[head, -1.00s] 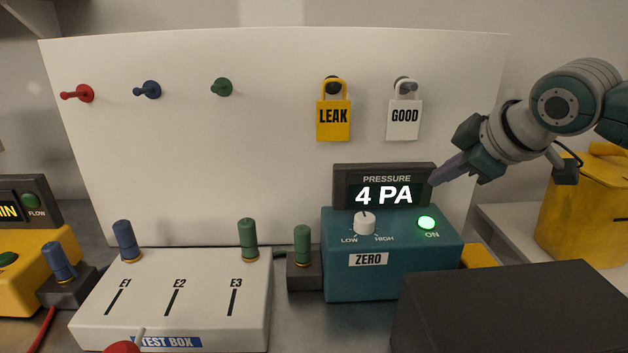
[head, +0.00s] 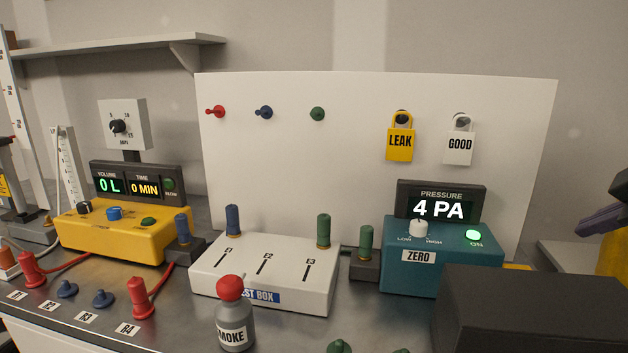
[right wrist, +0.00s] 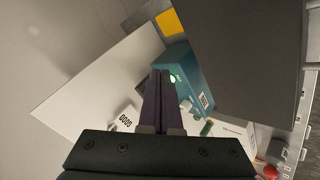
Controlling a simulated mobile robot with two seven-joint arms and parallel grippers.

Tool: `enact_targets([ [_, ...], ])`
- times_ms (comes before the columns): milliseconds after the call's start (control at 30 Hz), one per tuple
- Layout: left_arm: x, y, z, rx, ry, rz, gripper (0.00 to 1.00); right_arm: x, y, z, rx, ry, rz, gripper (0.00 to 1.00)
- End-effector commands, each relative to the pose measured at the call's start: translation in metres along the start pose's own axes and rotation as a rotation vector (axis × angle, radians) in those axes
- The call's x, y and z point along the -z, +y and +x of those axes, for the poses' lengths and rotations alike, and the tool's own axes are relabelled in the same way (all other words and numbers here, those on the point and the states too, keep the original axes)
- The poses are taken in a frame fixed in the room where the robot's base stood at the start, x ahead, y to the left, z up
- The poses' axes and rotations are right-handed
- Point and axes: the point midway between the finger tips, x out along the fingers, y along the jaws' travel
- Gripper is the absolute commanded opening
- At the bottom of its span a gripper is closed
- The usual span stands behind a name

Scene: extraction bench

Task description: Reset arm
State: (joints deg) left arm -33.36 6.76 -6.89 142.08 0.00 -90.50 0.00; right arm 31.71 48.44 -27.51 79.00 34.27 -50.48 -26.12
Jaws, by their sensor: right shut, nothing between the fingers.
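In the head view the teal pressure meter (head: 440,255) reads 4 PA with a lit green ON button. My left gripper is not in view.
A dark box (head: 530,310) stands at the front right. The white test box (head: 265,275), grey smoke bottle (head: 234,325) and yellow pump unit (head: 115,232) stand on the bench. Yellow LEAK (head: 400,143) and white GOOD (head: 459,147) tags hang on the board.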

Motion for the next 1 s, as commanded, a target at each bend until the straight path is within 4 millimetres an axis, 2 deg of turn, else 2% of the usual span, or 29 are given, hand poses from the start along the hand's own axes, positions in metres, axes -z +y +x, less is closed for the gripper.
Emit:
enact_targets([
  [167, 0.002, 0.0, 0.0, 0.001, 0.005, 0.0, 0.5, -0.037, 0.045, -0.015, -0.081, -0.078, -0.029, 0.0],
  [200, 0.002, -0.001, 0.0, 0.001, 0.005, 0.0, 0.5, -0.04, 0.028, -0.014, -0.057, -0.088, -0.042, 0.0],
  [367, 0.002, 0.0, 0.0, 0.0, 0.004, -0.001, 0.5, -0.057, -0.017, -0.02, -0.005, -0.149, -0.088, 0.0],
  [567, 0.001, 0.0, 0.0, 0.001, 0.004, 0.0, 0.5, -0.086, -0.077, -0.043, 0.046, -0.24, -0.145, 0.0],
  [700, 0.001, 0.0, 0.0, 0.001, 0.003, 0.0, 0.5, -0.109, -0.118, -0.074, 0.061, -0.312, -0.177, 0.0],
  [800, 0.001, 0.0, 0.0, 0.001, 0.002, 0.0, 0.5, -0.123, -0.139, -0.099, 0.06, -0.356, -0.188, 0.0],
  [1000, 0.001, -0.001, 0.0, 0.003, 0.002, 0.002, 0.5, -0.14, -0.163, -0.147, 0.038, -0.416, -0.185, 0.0],
])
